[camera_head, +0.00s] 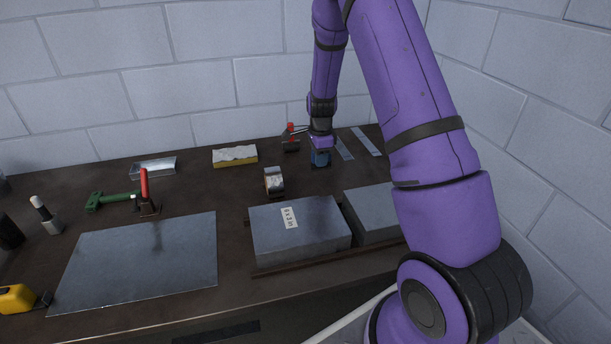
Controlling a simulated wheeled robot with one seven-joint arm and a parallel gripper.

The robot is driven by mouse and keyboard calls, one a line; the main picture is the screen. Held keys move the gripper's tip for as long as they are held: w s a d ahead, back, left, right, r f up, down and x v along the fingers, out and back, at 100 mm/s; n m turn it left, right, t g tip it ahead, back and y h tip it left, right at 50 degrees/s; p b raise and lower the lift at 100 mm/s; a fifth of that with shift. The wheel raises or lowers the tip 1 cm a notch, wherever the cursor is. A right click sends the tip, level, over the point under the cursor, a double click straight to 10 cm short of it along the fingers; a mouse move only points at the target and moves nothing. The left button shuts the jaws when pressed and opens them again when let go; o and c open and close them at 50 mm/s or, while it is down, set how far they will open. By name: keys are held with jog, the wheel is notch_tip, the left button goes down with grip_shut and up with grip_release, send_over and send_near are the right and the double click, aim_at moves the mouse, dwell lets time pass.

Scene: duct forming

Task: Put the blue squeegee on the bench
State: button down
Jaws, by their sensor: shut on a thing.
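The blue squeegee (320,158) is at the back of the dark bench (205,194), right of centre. Only a small part of it shows below my gripper (320,146). My gripper points down and is shut on the squeegee. The squeegee is at or just above the bench top; I cannot tell whether it touches. The fingertips are small and partly hidden.
Close to my gripper are a red-handled clamp (290,138) on the left and metal strips (366,142) on the right. A tape roll (273,181) and grey duct blocks (300,232) stand in front. A metal sheet (140,262) lies at front left.

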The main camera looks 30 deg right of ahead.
jog(key=shift+f, duration=3.5)
jog(key=c, duration=1)
grip_release()
jog(key=shift+f, duration=0.1)
jog(key=shift+o, duration=0.2)
